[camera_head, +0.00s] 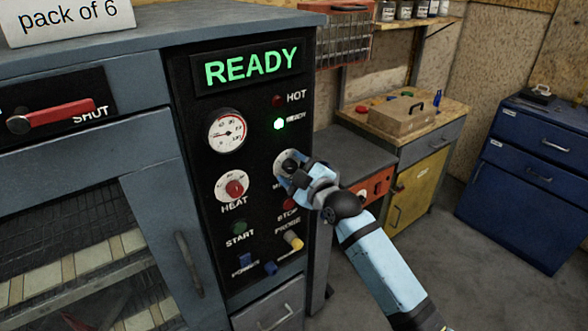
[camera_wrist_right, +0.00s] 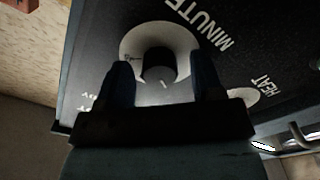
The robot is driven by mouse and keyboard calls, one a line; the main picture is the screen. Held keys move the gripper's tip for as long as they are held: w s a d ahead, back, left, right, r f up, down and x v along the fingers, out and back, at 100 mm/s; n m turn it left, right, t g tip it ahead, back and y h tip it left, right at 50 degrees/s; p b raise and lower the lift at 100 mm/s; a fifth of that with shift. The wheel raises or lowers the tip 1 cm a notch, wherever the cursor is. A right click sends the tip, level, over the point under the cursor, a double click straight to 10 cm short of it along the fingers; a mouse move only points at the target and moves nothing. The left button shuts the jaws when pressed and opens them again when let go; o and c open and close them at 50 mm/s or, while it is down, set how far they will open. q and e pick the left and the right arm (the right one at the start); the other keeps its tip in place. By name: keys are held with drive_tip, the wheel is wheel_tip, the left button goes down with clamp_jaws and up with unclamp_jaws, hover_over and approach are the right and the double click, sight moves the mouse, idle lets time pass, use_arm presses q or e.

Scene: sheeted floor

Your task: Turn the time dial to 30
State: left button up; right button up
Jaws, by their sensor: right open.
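The time dial is a dark round knob (camera_wrist_right: 158,66) on a pale disc marked MINUTES in the right wrist view. A small white mark shows on the knob. In the head view only part of the pale disc (camera_head: 279,160) shows, and my right gripper (camera_head: 289,166) hides most of the dial. In the right wrist view my right gripper (camera_wrist_right: 162,85) is open, with one finger on each side of the knob. Whether the fingers touch it I cannot tell. Most of the disc's numbers are not readable. My left gripper is not in view.
The black panel carries a lit READY display (camera_head: 250,66), a gauge (camera_head: 227,131), a red HEAT knob (camera_head: 234,188), a green START button (camera_head: 239,228) and a yellow PROBE plug (camera_head: 294,240). A red-handled SHUT lever (camera_head: 60,114) is at left. Open floor (camera_head: 430,255) lies to the right.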

drive_tip(key=c, duration=0.9)
